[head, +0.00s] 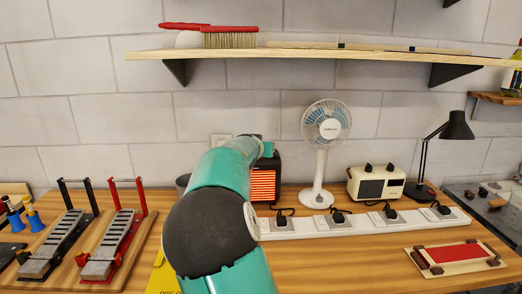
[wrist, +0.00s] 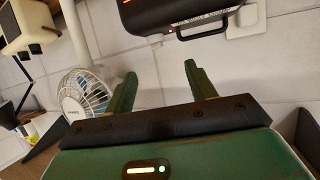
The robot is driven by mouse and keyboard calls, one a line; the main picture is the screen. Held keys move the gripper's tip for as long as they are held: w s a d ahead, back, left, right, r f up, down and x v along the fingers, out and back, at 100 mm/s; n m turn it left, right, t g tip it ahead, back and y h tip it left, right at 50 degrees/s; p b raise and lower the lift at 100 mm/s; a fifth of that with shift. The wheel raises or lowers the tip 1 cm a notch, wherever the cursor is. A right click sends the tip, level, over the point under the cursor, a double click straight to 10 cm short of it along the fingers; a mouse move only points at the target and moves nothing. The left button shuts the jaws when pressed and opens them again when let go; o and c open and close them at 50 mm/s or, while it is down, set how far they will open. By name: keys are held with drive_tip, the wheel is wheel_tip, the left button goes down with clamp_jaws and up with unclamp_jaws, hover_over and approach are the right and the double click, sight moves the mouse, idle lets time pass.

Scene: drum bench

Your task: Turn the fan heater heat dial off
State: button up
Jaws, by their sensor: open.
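The fan heater (head: 264,186) is a dark box with a glowing orange grille. It stands at the back of the bench, partly hidden behind my arm in the head view. In the wrist view the dark heater body (wrist: 178,14) shows at the top edge, cut off by the frame, with a bright strip along it. I cannot make out the heat dial in either view. My gripper (wrist: 160,76) is open, with its two green fingers apart and nothing between them. The fingers point toward the heater and appear apart from it. My arm hides most of the gripper in the head view.
A white desk fan (head: 324,130) and a cream box with two black knobs (head: 376,183) stand right of the heater. A white power strip (head: 360,220) with several plugs lies in front. A wooden shelf (head: 300,56) overhangs the bench. A black lamp (head: 440,150) stands farther right.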

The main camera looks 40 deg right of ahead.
drive_tip(key=x, duration=1.3)
drive_tip(key=shift+s+d+f, duration=0.1)
drive_tip(key=shift+s+d, duration=0.1)
drive_tip(key=shift+d, duration=0.45)
drive_tip(key=c, duration=1)
drive_tip(key=shift+s+d+n+y, duration=0.1)
drive_tip(key=shift+s+n+y, duration=0.05)
drive_tip(key=shift+n+y, duration=0.15)
drive_tip(key=shift+s+d+n+t, duration=0.1)
drive_tip(key=shift+n+t, duration=0.2)
drive_tip(key=shift+t, duration=0.2)
drive_tip(key=shift+s+d+n+t+y, duration=0.15)
drive_tip(key=shift+n+t+y, duration=0.35)
drive_tip(key=shift+n+y, duration=0.25)
drive_tip(key=shift+s+d+n+t+y, duration=0.1)
drive_tip(key=shift+d+n+t+y, duration=0.05)
drive_tip(key=shift+n+t+y, duration=0.6)
drive_tip(key=shift+d+n+t+y, duration=0.2)
drive_tip(key=shift+n+t+y, duration=0.1)
drive_tip(key=shift+n+y, duration=1.3)
drive_tip(key=shift+d+n+t+y, duration=0.25)
drive_tip(key=shift+n+y, duration=1.05)
drive_tip(key=shift+y, duration=0.8)
